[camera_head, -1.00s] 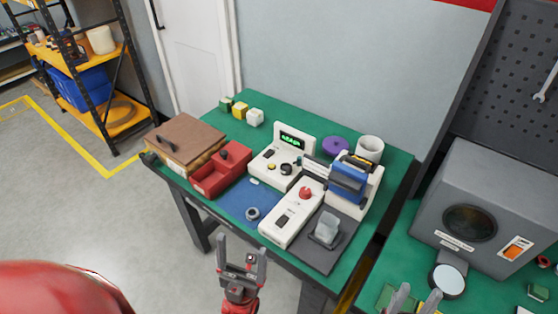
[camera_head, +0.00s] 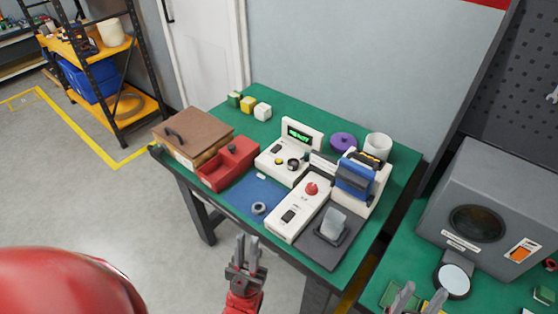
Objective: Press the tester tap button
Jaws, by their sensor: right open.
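I cannot tell which one is the tap button. My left gripper (camera_head: 249,245) is in front of the table's near edge, apart from both units; its fingers look close together, with nothing seen between them. My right gripper (camera_head: 419,297) is open at the bottom edge, partly cut off.
A red tray (camera_head: 228,165), brown box (camera_head: 195,133), grey ring (camera_head: 259,208) and blue mat (camera_head: 240,195) lie left. A grey speaker-like box (camera_head: 485,205) stands right.

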